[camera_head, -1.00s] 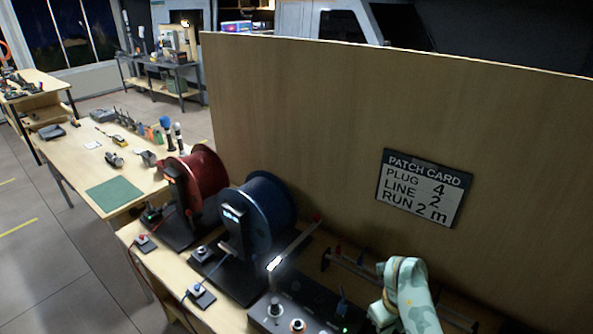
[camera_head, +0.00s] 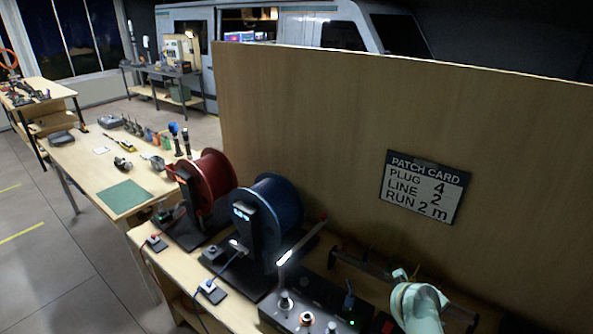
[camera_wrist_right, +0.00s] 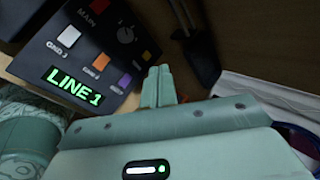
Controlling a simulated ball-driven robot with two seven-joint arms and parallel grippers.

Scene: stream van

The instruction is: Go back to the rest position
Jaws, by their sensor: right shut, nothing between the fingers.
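My right gripper (camera_wrist_right: 158,85) is in the right wrist view, its two pale green fingers closed together with nothing between them. It points towards a dark control panel (camera_wrist_right: 85,50) with a lit green "LINE 1" display. The panel is close by, and a gap to it shows at the left of the fingers. In the head view part of my pale green arm (camera_head: 418,305) shows at the bottom right; its gripper cannot be made out. My left gripper is not in view.
A wooden partition (camera_head: 330,110) with a patch card (camera_head: 425,188) stands behind the bench. A red reel (camera_head: 208,180) and a blue reel (camera_head: 270,215) stand on the bench, beside a dark unit with knobs (camera_head: 300,310). Cables hang at the front left. Grey floor (camera_head: 40,230) is clear at left.

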